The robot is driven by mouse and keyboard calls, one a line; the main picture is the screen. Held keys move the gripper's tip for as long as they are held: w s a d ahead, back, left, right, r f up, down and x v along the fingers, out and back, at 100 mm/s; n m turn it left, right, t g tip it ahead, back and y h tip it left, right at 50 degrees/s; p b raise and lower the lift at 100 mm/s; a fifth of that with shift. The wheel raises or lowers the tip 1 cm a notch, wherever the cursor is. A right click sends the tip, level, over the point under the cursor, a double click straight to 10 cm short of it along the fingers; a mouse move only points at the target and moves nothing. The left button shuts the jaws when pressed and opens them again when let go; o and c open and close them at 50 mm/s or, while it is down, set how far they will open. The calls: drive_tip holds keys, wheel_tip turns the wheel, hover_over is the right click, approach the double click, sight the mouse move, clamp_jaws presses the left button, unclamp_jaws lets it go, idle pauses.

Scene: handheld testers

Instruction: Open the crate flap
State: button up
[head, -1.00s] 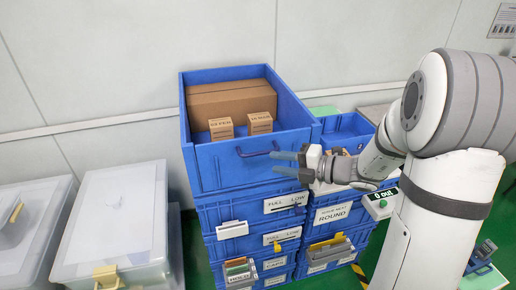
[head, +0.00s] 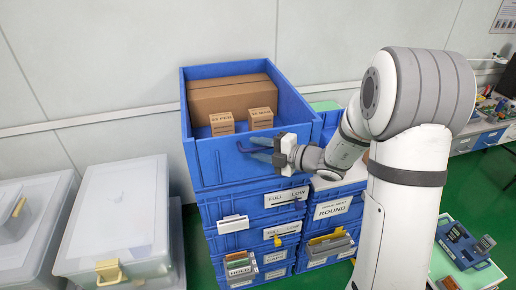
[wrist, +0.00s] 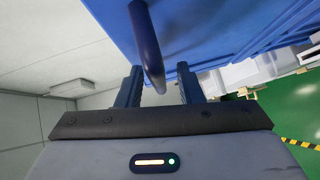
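The top blue crate (head: 288,95) stands on a stack of blue crates. Its front flap (head: 215,168) is upright and looks closed, with a dark bar handle across it. My gripper (head: 259,148) is at the right part of this flap. In the wrist view, my gripper (wrist: 158,84) is open, with one finger on each side of the dark handle (wrist: 147,45). The handle is partly hidden by my fingers in the head view.
Cardboard boxes (head: 230,97) are inside the crate. Labelled blue crates (head: 222,213) are stacked below. Another blue stack (head: 335,208) stands to the right, partly behind my arm. Clear lidded bins (head: 115,220) stand to the left. Green floor (head: 497,165) shows at right.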

drive_tip(key=shift+c, duration=0.4)
clamp_jaws()
